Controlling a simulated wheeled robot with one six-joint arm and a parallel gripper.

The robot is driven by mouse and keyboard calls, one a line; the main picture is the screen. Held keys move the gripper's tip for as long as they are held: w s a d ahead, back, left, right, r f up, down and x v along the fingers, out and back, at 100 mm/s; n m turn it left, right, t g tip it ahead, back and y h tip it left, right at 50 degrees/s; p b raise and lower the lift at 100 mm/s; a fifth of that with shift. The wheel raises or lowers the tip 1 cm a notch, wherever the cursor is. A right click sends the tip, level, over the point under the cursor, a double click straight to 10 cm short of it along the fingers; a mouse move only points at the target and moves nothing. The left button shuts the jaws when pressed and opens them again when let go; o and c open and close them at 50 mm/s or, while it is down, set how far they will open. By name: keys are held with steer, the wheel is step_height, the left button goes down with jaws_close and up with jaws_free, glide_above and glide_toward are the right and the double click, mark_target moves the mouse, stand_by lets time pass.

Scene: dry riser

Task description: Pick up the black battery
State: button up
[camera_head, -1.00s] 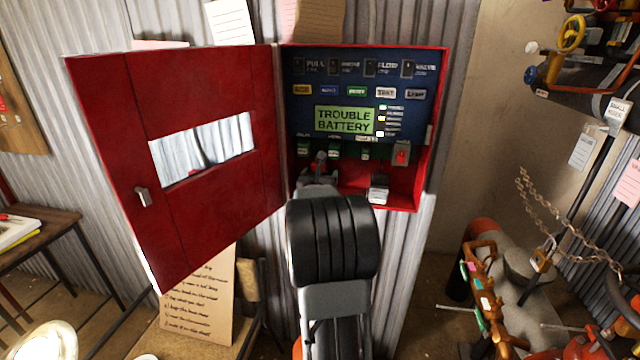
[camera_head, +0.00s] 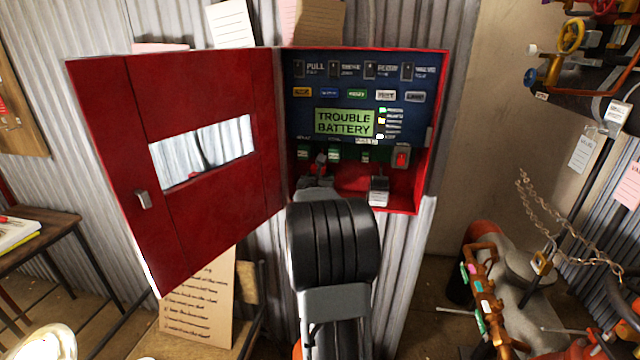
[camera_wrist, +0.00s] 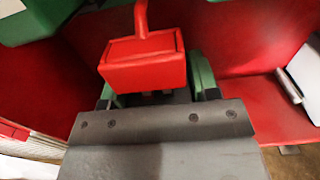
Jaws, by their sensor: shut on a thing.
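My gripper (camera_head: 318,182) is inside the lower left part of the open red cabinet (camera_head: 436,130). In the wrist view a red block (camera_wrist: 143,70) with a red lead rising from its top sits at my gripper (camera_wrist: 158,97). The jaws appear shut on this block, but the grey wrist plate hides most of the grip. A bit of red also shows at the gripper tip in the head view. I cannot pick out a black battery in either view; my arm hides part of the cabinet floor.
The cabinet door (camera_head: 225,215) hangs open to the left. The blue panel (camera_head: 305,120) has a display (camera_head: 344,122) reading "TROUBLE BATTERY". A grey block (camera_head: 379,190) stands right of my gripper, below a red-buttoned box (camera_head: 401,157). Pipes and a chain (camera_head: 545,215) are at the right.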

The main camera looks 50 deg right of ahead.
steer(key=shift+r, duration=0.15)
steer(key=shift+r, duration=0.15)
steer(key=shift+s+a+r+b, duration=0.1)
steer(key=shift+s+a+b, duration=0.05)
steer(key=shift+a+b, duration=0.15)
steer(key=b+v, duration=0.2)
steer(key=v, duration=1.5)
steer(key=shift+a, duration=0.2)
steer(key=shift+s+a, duration=0.1)
steer(key=shift+a, duration=0.05)
